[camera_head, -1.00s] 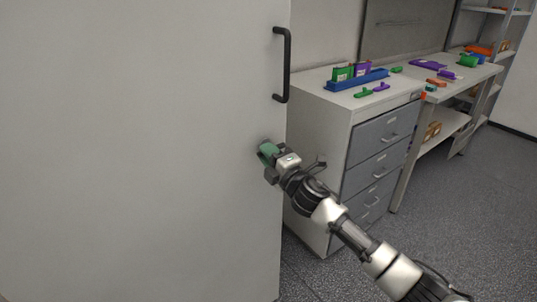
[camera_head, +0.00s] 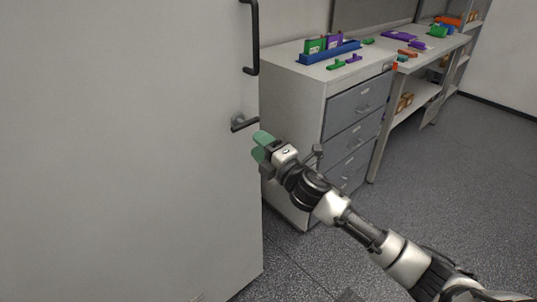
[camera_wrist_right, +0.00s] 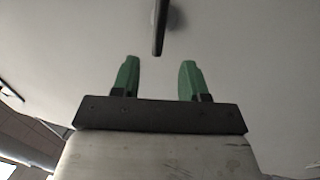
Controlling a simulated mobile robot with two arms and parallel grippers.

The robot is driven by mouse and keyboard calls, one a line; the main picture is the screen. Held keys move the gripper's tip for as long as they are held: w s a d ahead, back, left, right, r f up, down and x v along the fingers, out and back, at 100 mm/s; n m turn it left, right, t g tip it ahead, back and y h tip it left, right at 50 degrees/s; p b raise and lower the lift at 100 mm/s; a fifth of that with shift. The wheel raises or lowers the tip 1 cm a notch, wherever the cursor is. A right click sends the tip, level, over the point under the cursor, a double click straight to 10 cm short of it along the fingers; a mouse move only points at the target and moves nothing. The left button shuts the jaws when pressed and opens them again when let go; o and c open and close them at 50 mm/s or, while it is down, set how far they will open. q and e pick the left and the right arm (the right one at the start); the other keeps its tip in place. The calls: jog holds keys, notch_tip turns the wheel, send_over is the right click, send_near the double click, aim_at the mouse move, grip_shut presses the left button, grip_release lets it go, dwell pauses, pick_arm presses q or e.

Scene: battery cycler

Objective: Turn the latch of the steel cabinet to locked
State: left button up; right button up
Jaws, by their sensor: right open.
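The steel cabinet's pale grey door (camera_head: 120,150) fills the left of the head view. Its latch (camera_head: 243,122) is a short dark lever on a round mount below the black bar handle (camera_head: 252,38). The lever lies close to level, tilted slightly up to the right. My right gripper (camera_head: 262,146) has green fingertips and is just right of and below the lever, apart from it. In the right wrist view the fingers (camera_wrist_right: 158,80) are open and empty, with the latch lever (camera_wrist_right: 160,25) beyond the gap between them. My left gripper is not in view.
A grey drawer cabinet (camera_head: 352,121) stands right of the steel cabinet, with a blue rack (camera_head: 330,53) and small coloured parts on top. A workbench (camera_head: 432,46) and shelves are behind it. The floor (camera_head: 460,190) at right is clear.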

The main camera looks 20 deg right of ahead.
jog(key=shift+v, duration=1.75)
jog(key=s+d+f+m+g+h+p, duration=0.1)
jog(key=s+d+f+m+g+h, duration=0.2)
jog(key=f, duration=0.9)
jog(key=s+d+f+m+g+h, duration=0.1)
jog(key=s+d+f+m+g, duration=0.3)
jog(key=f, duration=0.8)
jog(key=s+f+m+g+h+p, duration=0.1)
jog(key=s+f+m+h, duration=0.3)
jog(key=f, duration=0.9)
jog(key=s+a+f+m+g, duration=0.1)
jog(key=s+f+m+g, duration=0.4)
jog(key=s+f, duration=1.2)
jog(key=s+a+f+m+g, duration=0.2)
jog(key=s, duration=0.9)
jog(key=s+a+f+m+g+y+p, duration=0.1)
jog(key=s+a+f+g, duration=0.1)
jog(key=s, duration=0.9)
jog(key=shift+a+f+m+g+p, duration=0.3)
jog(key=shift+a+f+m+g, duration=0.1)
jog(key=shift+g, duration=0.1)
